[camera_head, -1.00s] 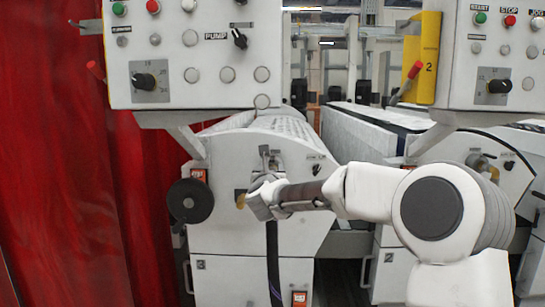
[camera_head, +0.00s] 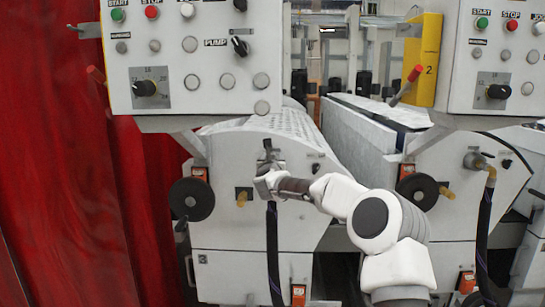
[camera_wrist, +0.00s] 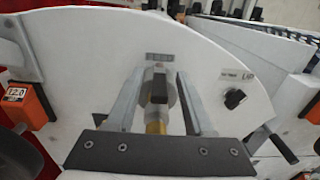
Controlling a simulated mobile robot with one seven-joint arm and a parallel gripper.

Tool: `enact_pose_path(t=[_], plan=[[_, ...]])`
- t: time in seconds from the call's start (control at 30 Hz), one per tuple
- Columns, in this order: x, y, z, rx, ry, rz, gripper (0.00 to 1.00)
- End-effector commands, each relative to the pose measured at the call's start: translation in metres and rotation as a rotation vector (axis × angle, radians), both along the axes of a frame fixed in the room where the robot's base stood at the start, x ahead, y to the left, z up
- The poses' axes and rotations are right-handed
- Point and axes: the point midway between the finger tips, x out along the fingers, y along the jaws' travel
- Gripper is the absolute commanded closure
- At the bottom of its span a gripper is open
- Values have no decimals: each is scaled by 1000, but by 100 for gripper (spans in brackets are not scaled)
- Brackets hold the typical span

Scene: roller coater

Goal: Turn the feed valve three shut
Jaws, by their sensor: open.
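A valve with a dark handle (camera_wrist: 159,88) on a grey metal body sits on the white end panel of the left machine, with a brass fitting below it. A small plate above it is too blurred to read. In the head view the valve (camera_head: 269,156) is partly hidden by my gripper (camera_head: 262,184). In the wrist view my gripper (camera_wrist: 160,98) is open, one finger on each side of the handle, with gaps visible. I cannot tell how deep the fingers reach. A similar valve (camera_head: 477,160) is on the right machine; I cannot read a number three on either.
A black hose (camera_head: 273,255) hangs below the valve. A black handwheel (camera_head: 191,199) and a brass stub (camera_head: 243,196) are to its left, a small black knob (camera_wrist: 235,98) to its right. The control panel (camera_head: 195,90) overhangs above. A red curtain (camera_head: 60,170) borders the left.

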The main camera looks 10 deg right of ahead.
Motion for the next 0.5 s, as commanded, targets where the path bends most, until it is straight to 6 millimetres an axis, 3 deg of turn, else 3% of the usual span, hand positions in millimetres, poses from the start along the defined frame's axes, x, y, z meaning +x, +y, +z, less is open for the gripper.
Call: enact_pose_path(t=[0.27,0.5], plan=[[1,0,0,0,0,0,48],[1,0,0,0,0,0,91]])
